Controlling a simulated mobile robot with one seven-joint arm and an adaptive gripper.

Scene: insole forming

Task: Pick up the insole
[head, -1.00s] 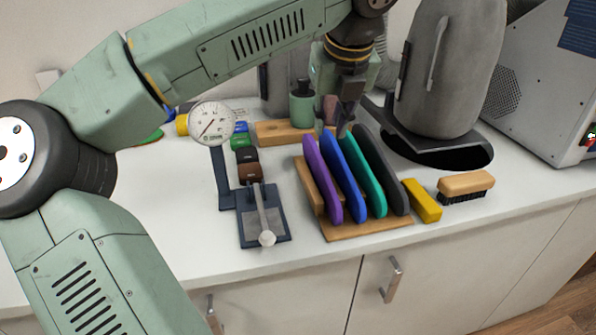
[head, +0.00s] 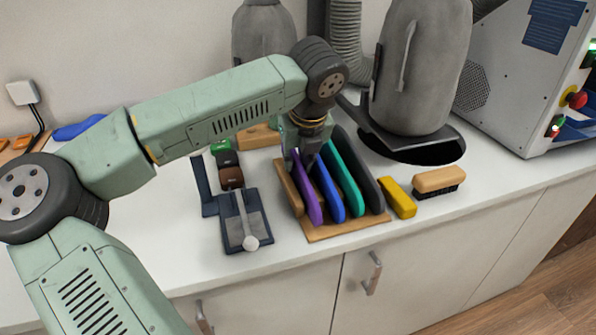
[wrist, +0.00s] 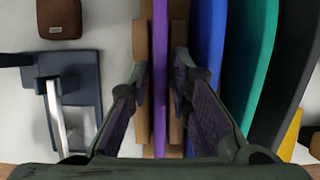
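Several insoles stand on edge side by side in a wooden rack (head: 345,229): a purple insole (head: 308,198), a blue insole (head: 328,190), a green insole (head: 347,185) and a dark grey insole (head: 368,185). My gripper (head: 304,158) is low over the rack at the purple insole. In the wrist view, the purple insole (wrist: 160,75) runs between the two fingers of my gripper (wrist: 161,80). The fingers are apart, one on each side, with gaps to the insole. The blue insole (wrist: 207,45) is close beside the right finger.
A dark blue lever device (head: 243,222) stands left of the rack, with a brown block (head: 231,178) behind it. A yellow block (head: 399,198) and a wooden brush (head: 439,180) lie to the right. A grey machine (head: 412,70) stands behind. The counter's front strip is clear.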

